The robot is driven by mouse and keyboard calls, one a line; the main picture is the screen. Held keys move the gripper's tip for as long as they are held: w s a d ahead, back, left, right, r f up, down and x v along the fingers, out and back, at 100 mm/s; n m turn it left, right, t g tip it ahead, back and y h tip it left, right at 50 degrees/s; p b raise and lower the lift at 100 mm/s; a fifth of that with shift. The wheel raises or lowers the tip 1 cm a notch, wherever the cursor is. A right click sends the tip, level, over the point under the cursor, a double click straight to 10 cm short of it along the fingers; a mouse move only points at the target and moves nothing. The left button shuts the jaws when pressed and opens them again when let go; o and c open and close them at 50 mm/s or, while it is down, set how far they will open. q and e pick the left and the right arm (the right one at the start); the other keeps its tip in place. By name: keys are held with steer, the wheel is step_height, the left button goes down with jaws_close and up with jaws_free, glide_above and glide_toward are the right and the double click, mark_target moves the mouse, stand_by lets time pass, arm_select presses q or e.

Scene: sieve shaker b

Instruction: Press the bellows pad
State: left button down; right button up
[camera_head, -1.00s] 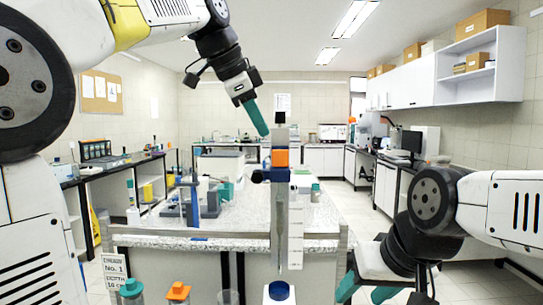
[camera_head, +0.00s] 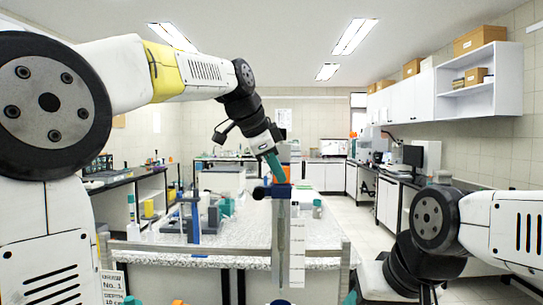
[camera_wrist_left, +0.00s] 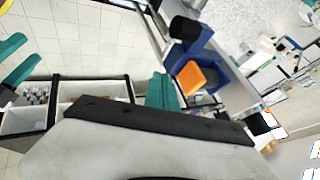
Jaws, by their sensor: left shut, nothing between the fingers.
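An orange block (camera_head: 287,173), which looks like the bellows pad, sits on a dark blue holder (camera_head: 259,192) at the top of an upright stand, in the middle of the head view. It also shows in the left wrist view (camera_wrist_left: 199,76) on a blue body. My left gripper (camera_head: 276,168) is shut and empty. Its teal fingers point down and overlap the orange block in the head view. In the wrist view the fingers (camera_wrist_left: 163,90) are beside the block; I cannot tell whether they touch. My right gripper (camera_wrist_left: 15,62) has its teal fingers apart, low and away from the block.
A clear graduated tube and white scale (camera_head: 298,245) stand below the block. A speckled bench (camera_head: 250,228) lies behind, with a blue stand (camera_head: 194,222) and small lab items on it. Orange and teal tops show at the bottom edge. Floor aisle is free to the right.

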mark_target(279, 186)
arm_select(q)
steer(key=shift+w+f, duration=0.1)
steer(key=shift+w, duration=1.95)
steer(key=shift+w, duration=0.1)
steer(key=shift+w, duration=0.95)
steer(key=shift+s, duration=0.1)
